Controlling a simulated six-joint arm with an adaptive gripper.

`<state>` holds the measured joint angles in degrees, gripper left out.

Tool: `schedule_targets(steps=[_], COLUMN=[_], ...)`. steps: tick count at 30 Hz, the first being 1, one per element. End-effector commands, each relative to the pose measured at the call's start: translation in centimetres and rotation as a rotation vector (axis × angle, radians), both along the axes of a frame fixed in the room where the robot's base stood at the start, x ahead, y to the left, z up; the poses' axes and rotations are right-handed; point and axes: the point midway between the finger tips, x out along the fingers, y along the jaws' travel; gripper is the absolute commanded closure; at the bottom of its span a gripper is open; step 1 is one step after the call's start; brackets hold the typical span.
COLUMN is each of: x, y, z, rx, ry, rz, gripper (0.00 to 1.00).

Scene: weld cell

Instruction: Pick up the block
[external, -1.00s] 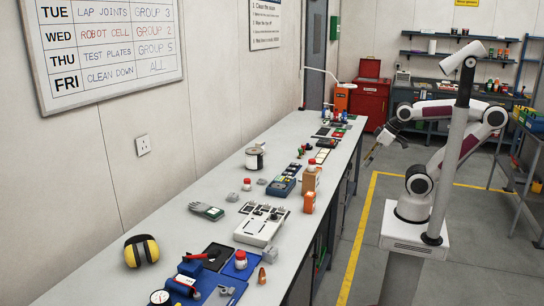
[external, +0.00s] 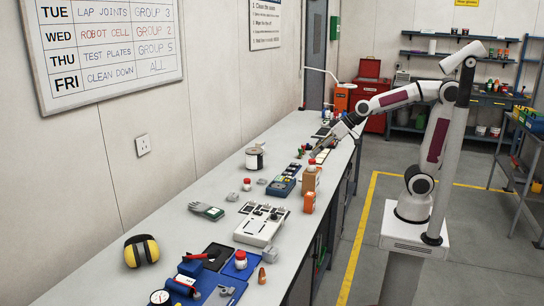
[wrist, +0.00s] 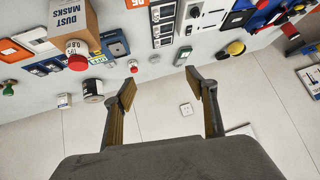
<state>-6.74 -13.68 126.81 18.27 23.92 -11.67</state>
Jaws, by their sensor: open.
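My gripper (external: 316,152) is over the far half of the bench in the external view, above the tools there. In the wrist view my gripper (wrist: 162,88) is open, its two fingers wide apart with nothing between them. A small grey piece (wrist: 64,100) also shows left of the spool in the wrist view. I cannot tell which piece is the block. My gripper is apart from all of these.
A dust-mask box (wrist: 72,22) shows in the wrist view. The wall borders the bench's left side.

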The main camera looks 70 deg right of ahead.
Motion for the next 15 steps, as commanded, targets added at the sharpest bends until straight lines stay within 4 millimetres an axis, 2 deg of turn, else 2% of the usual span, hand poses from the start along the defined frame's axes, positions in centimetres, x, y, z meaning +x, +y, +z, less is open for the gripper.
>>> schedule_targets(steps=[3,15], x=[2.8,11.7], y=[1.0,3.7], z=[-0.2,-1.5], rx=[0.015,0.046], ry=[-0.026,-0.121], rz=[-0.001,-0.032], gripper=[0.43,0.43])
